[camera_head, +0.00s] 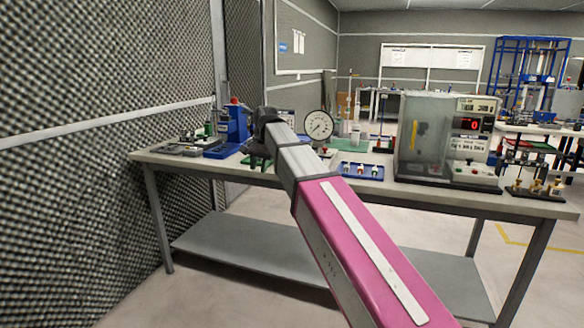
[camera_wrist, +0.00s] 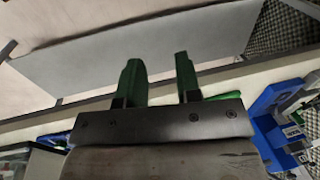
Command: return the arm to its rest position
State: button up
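My arm (camera_head: 350,240), with a pink link and grey joints, reaches forward from the lower right over the front edge of the workbench (camera_head: 475,199). My gripper (camera_head: 257,160) is at its far end above the left part of the bench, largely hidden by the wrist. In the wrist view my gripper (camera_wrist: 158,68) shows two green fingers standing apart, with nothing between them. The bench's front edge and lower shelf (camera_wrist: 150,50) show beyond the fingers.
A blue device (camera_head: 232,125) stands left of my gripper; it also shows in the wrist view (camera_wrist: 268,112). A round dial gauge (camera_head: 318,125), a blue tray (camera_head: 358,170) and a clear-walled machine (camera_head: 428,135) stand to the right. A foam wall (camera_head: 90,150) closes the left side.

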jog(key=s+d+f+n, duration=0.1)
jog(key=s+d+f, duration=0.4)
jog(key=d+f, duration=0.5)
jog(key=s+d+f+n+h, duration=0.1)
jog(key=s+d+f, duration=0.5)
jog(key=d+f, duration=0.4)
jog(key=s+d+f+n, duration=0.1)
jog(key=s+d+f, duration=0.4)
jog(key=d+f, duration=0.5)
notch_tip(320, 180, down, 9)
jog(key=shift+s+g+h, duration=0.15)
jog(key=shift+g+h, duration=0.15)
jog(key=shift+h, duration=0.1)
